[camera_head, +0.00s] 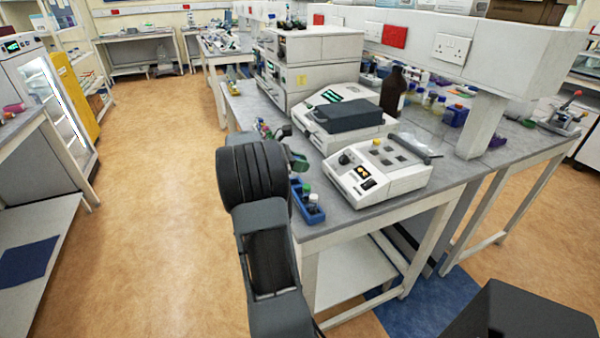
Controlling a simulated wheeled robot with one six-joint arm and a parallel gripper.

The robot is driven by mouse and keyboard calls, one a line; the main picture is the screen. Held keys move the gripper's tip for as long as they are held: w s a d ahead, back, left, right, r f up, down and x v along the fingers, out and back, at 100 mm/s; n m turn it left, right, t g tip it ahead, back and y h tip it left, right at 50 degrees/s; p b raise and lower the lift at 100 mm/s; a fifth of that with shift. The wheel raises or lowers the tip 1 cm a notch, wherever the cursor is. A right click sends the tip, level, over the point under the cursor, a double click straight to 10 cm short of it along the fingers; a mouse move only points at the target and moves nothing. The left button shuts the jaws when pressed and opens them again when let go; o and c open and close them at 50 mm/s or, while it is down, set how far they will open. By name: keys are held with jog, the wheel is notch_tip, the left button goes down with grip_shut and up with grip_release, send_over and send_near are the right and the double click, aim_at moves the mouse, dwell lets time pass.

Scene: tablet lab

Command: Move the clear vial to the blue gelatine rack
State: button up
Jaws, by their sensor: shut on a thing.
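The blue rack (298,196) stands at the near left corner of the grey bench. My gripper (298,162) shows only in part, just right of my dark arm and beyond the rack, over the bench's left edge. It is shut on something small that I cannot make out. My arm hides part of the gripper and of the bench edge. I cannot pick out the clear vial for certain.
A white instrument (385,178) with square wells stands right of the rack. A larger one with a dark lid (350,115) is behind it. Small coloured items (265,128) lie along the bench's left edge, near my arm. A brown bottle (393,90) stands farther back. The left floor is clear.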

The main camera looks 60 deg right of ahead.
aim_at(300, 181)
jog(key=shift+w+d+f, duration=0.25)
jog(key=shift+f, duration=1.95)
grip_shut()
jog(key=shift+o, duration=2.3)
grip_release()
jog(key=shift+o, duration=1.4)
jog(key=shift+d, duration=0.1)
jog(key=shift+o, duration=0.8)
jog(key=shift+r, duration=0.15)
